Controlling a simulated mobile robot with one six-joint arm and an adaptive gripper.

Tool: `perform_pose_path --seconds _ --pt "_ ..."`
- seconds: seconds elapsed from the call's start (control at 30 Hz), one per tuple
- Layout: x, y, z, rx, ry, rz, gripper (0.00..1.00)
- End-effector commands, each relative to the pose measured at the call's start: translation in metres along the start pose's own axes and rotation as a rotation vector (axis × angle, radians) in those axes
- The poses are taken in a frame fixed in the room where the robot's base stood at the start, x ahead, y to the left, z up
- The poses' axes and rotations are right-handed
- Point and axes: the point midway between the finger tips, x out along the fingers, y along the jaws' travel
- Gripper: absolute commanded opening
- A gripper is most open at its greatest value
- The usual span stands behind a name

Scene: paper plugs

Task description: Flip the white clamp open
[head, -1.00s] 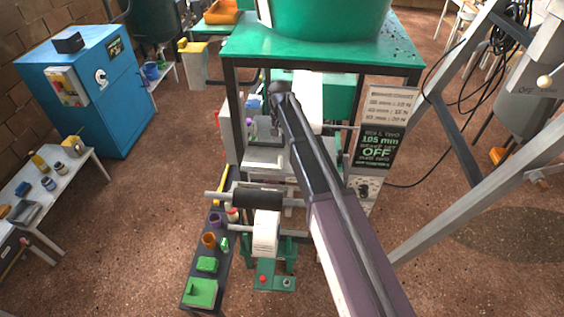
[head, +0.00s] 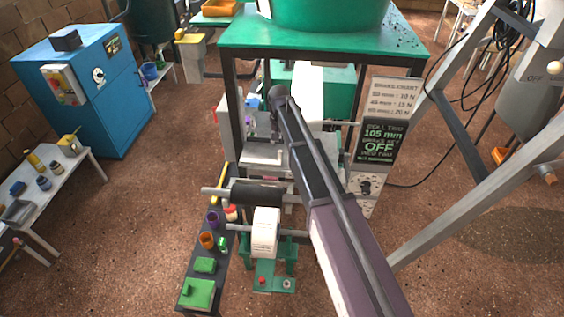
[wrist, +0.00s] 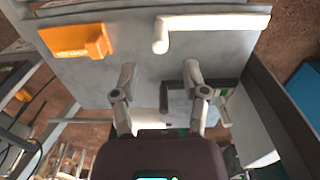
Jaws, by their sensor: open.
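The white clamp (wrist: 161,38) shows in the wrist view as a bent white piece at the upper middle of a grey plate (wrist: 225,58), with a long white bar at its top right. My gripper (wrist: 159,72) is open, with its two fingers spread and nothing between them. The fingertips are below the clamp in the picture, to either side of its line; I cannot tell the gap in depth. In the head view my arm covers part of the machine, and I cannot make out the clamp or my fingers there.
An orange block (wrist: 78,40) with lettering sits left of the clamp. In the head view a green-topped frame (head: 245,36) stands over the machine. A sign (head: 378,145) is at its right, and a white paper roll (head: 265,232) is in front.

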Motion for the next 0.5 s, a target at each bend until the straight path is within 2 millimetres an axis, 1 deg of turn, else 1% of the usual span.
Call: perform_pose_path --seconds 0.03,0.5 --pt "0.008 0.0 0.0 0.0 0.0 0.0 0.58" --pt "0.044 -0.001 0.0 -0.001 0.0 0.0 0.58"
